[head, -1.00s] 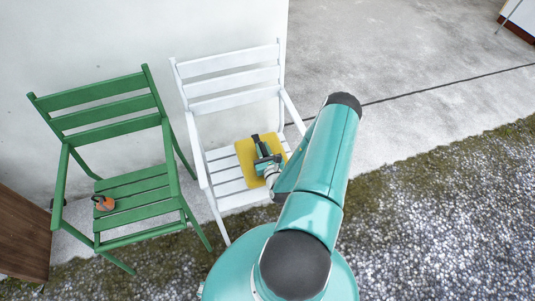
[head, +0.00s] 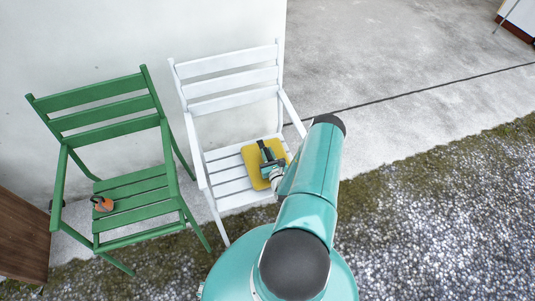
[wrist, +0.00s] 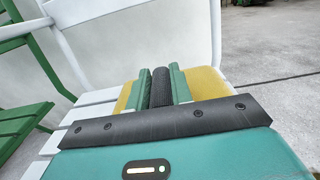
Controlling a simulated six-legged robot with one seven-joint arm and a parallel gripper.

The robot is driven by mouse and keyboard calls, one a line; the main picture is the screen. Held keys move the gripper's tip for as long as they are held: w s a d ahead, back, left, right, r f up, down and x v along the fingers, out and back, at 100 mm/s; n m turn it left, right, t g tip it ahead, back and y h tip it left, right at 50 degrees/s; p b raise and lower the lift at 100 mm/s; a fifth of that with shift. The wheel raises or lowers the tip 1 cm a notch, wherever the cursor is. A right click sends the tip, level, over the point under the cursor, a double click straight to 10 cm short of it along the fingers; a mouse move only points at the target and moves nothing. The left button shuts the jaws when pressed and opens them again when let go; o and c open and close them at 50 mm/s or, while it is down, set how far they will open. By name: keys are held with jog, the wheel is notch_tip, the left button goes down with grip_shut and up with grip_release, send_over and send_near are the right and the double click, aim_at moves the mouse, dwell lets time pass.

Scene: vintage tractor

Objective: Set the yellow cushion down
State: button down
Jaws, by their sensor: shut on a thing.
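The yellow cushion (head: 250,160) is a flat, rounded square at the white chair (head: 235,82), over the right part of its slatted seat. My gripper (head: 267,155) is above the cushion and covers its middle. In the wrist view, the cushion (wrist: 207,83) shows on both sides of my gripper (wrist: 160,86). Its two green fingers are shut on a dark ribbed piece between them, which seems to belong to the cushion. The cushion looks level and very close to the seat; I cannot tell whether its underside touches the slats.
A green chair (head: 100,110) stands to the left, with a small orange and dark object (head: 102,203) on its seat. The white chair's armrests flank the cushion. A pale wall (head: 120,30) is behind. Brown wood (head: 20,235) stands at the far left. Concrete (head: 380,60) lies open at right.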

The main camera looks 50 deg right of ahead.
jog(key=c, duration=1.3)
grip_release()
jog(key=shift+o, duration=0.2)
